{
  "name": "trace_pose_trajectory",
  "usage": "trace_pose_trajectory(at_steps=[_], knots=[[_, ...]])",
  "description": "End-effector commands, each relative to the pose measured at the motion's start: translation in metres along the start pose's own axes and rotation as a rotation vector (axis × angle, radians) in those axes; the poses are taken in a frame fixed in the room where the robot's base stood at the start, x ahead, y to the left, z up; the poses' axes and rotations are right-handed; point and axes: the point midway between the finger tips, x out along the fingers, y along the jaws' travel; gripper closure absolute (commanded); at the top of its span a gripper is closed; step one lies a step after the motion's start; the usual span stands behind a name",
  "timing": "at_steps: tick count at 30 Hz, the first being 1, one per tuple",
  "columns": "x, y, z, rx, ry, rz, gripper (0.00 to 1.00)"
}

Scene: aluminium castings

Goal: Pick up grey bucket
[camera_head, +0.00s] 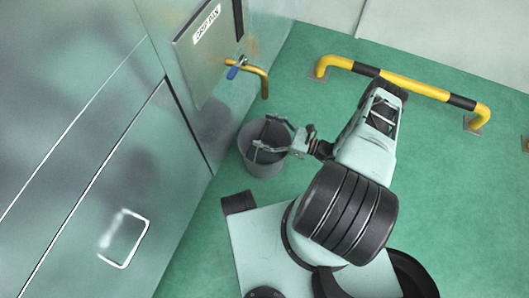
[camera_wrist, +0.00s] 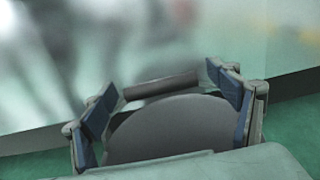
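The grey bucket (camera_head: 264,167) stands upright on the green floor, close to the metal cabinet and below a brass pipe. My gripper (camera_head: 262,131) reaches over the bucket's top from the right, its two fingers spread apart. In the wrist view, the fingers of my gripper (camera_wrist: 163,92) stand wide to the left and right. Between them show a dark bar (camera_wrist: 162,85), which looks like the handle's grip, and a rounded grey surface of the bucket (camera_wrist: 170,125). I cannot tell whether either finger touches it.
The metal cabinet (camera_head: 90,130) stands close on the left. A bent brass pipe (camera_head: 263,78) with a blue valve lever hangs above the bucket from the drip pan (camera_head: 211,52). A yellow and black floor rail (camera_head: 410,85) is behind my arm.

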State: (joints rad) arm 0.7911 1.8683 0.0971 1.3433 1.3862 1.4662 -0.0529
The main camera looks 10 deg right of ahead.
Motion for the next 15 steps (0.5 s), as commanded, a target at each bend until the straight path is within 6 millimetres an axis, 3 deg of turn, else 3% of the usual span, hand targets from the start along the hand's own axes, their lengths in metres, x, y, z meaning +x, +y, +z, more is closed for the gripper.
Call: trace_pose_trajectory(at_steps=[2,15], knots=[[-0.0001,0.0,-0.0001,0.0,0.0,0.0,0.3],[-0.0001,0.0001,-0.0021,0.0,0.005,0.0,0.79]])
